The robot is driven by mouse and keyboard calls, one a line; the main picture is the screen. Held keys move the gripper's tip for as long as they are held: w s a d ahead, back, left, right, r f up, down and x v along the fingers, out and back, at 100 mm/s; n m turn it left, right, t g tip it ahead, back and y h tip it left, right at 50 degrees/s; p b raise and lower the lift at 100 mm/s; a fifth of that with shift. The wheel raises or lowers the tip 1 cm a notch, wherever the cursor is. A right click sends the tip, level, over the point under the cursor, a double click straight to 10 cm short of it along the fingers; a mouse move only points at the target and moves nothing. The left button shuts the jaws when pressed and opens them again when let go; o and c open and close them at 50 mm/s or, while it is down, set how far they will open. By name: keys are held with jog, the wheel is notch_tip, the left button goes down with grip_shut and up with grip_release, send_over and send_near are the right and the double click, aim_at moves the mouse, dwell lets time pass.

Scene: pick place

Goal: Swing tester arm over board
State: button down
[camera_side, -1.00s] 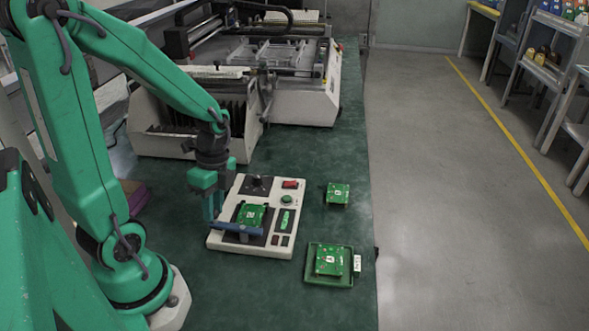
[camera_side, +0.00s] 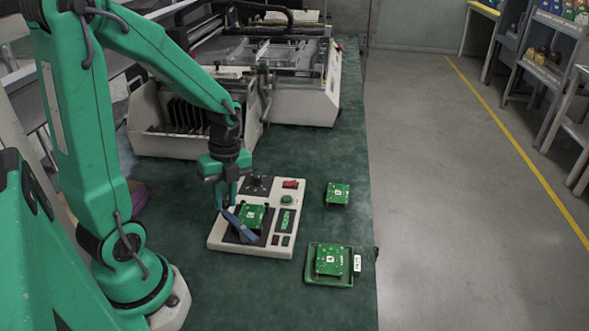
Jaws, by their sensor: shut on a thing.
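The tester (camera_side: 219,240) is a white box with a dark pad, standing on the green bench top. A green circuit board (camera_side: 252,216) lies on the pad. The blue tester arm (camera_side: 240,228) slants from upper left to lower right, past the board's lower-left side. I cannot tell whether it overlaps the board's edge. My gripper (camera_side: 226,199) points down at the tester's left side and is shut on the upper-left end of the tester arm. The fingers hide that end.
One loose board (camera_side: 337,193) lies right of the tester. Another board (camera_side: 331,260) sits in a green tray (camera_side: 314,280) with a white tag (camera_side: 357,263). A machine with a slotted rack (camera_side: 150,140) stands behind. The bench's right edge is just beyond the tray.

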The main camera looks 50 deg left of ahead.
jog(key=shift+d, duration=0.1)
jog(key=c, duration=1.3)
grip_release()
jog(key=shift+o, duration=0.2)
notch_tip(320, 180, up, 8)
jog(key=w, duration=0.1)
jog(key=shift+a+f, duration=0.15)
jog(key=shift+a, duration=0.1)
jog(key=shift+w, duration=0.1)
